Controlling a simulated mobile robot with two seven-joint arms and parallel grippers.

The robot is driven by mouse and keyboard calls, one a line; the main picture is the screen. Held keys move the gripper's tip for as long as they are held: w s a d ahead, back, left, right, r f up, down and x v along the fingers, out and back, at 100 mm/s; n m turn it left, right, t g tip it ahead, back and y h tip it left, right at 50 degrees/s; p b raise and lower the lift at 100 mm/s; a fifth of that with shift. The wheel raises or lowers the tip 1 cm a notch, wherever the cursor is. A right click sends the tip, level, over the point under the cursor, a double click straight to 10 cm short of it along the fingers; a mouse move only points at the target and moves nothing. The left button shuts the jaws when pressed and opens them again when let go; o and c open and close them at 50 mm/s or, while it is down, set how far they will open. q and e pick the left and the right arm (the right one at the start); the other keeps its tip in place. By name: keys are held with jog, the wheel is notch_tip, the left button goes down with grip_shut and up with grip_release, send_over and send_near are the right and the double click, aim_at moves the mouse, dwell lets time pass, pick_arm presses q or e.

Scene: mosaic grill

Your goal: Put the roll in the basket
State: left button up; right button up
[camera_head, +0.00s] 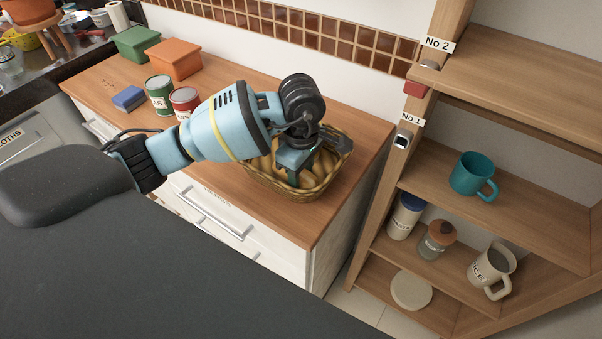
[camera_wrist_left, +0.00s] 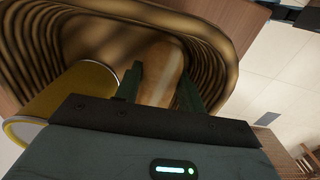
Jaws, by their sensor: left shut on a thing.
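The woven basket (camera_head: 318,187) stands on the wooden counter near its right end; its ribbed inner wall fills much of the left wrist view (camera_wrist_left: 215,30). My left gripper (camera_head: 296,176) points down into the basket, its fingers inside the rim. In the left wrist view the fingers (camera_wrist_left: 160,82) are shut on the tan roll (camera_wrist_left: 163,70), which lies within the basket's walls. Whether the roll touches the basket floor is not clear. In the head view the gripper hides the roll. My right gripper is not in view.
Two tins, one green (camera_head: 160,95) and one red (camera_head: 185,102), a blue sponge (camera_head: 129,98) and orange (camera_head: 174,58) and green (camera_head: 136,42) boxes stand left on the counter. A shelf unit (camera_head: 480,215) with mugs stands right. A yellow cylinder (camera_wrist_left: 70,92) shows beside the fingers.

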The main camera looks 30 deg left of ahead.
pick_arm(q)
jog(key=shift+f, duration=0.3)
jog(key=shift+f, duration=0.2)
jog(key=o, duration=0.7)
notch_tip(320, 180, up, 12)
jog(key=shift+r, duration=0.2)
